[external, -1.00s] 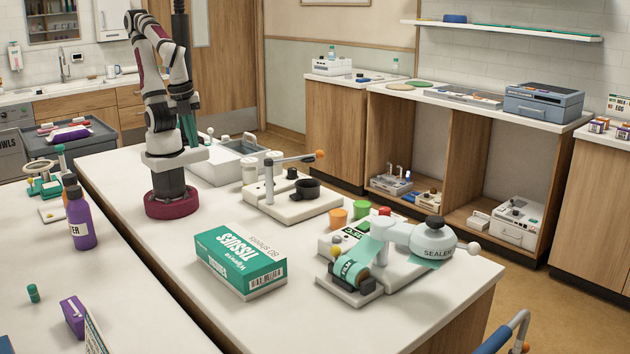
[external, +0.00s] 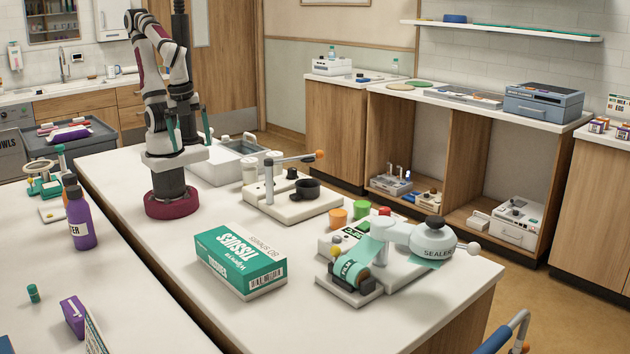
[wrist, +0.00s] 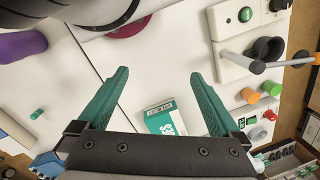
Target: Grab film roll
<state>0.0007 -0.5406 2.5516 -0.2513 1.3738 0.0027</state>
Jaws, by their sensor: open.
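A teal film roll (external: 346,268) sits low at the front left of the white sealer (external: 437,240), near the right end of the counter. A strip of teal film runs up from it toward the sealer's post. I cannot make out the roll in the wrist view. My gripper (external: 189,130) is open and empty, high above the counter beside my arm's base, far from the roll. In the wrist view my gripper (wrist: 158,73) has its teal fingers spread wide with nothing between them.
A teal and white tissue box (external: 241,262) lies left of the sealer and also shows in the wrist view (wrist: 165,118). A lever device (external: 292,205), an orange cup (external: 337,218) and a green cup (external: 361,209) stand behind.

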